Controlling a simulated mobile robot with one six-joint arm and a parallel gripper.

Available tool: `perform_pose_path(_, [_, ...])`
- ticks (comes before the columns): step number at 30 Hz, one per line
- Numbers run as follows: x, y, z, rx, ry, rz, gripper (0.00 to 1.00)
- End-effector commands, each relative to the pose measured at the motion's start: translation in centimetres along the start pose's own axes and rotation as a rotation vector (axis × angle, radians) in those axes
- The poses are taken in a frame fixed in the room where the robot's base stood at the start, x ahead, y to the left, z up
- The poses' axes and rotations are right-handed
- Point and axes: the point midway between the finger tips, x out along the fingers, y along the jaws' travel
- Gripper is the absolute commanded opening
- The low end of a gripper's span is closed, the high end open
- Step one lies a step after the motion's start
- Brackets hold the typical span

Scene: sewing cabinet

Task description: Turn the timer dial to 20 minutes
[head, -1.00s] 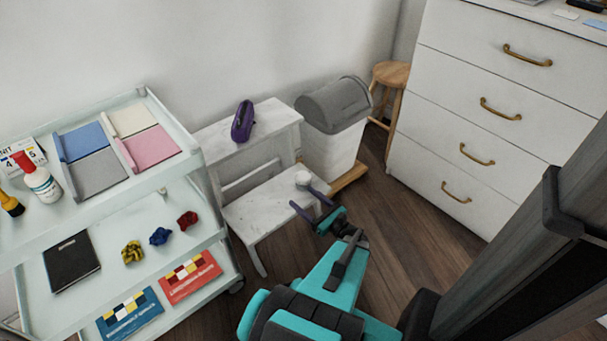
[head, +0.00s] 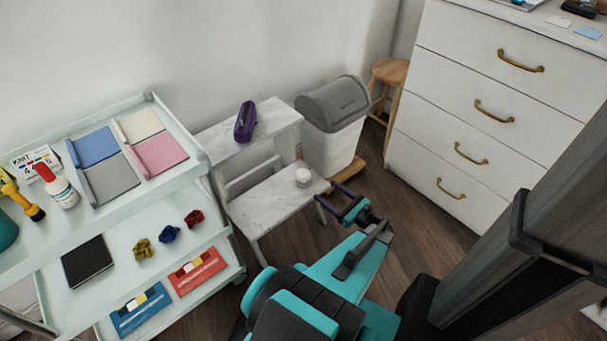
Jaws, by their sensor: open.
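The timer (head: 303,177) is a small, round, white thing on the lower step of a white step stool (head: 270,204). Its dial marks are too small to read from here. My gripper (head: 338,198) is open and empty, with dark purple fingers, just to the right of the step and in front of the timer. The fingers are apart from the timer. One finger lies near the step's right front edge, and the other is farther right, over the floor.
A purple pouch (head: 245,121) lies on the stool's upper step. A white bin with a grey lid (head: 334,103) stands behind right, near a wooden stool (head: 389,72). A white trolley (head: 215,208) stands left, a drawer cabinet (head: 480,110) right. Wood floor (head: 420,212) is open between.

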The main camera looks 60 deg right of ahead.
Motion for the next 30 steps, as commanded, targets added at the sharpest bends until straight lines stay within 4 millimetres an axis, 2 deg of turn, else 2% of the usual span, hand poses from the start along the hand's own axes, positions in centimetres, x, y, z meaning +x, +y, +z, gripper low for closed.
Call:
perform_pose_path(5, [0.3,0.0,0.0,0.0,0.0,0.0,0.67])
perform_pose_path(11, [1.6,0.0,-0.1,0.0,0.0,0.002,0.67])
perform_pose_path(30, [8.9,0.0,-0.1,-0.001,-0.001,0.001,0.67])
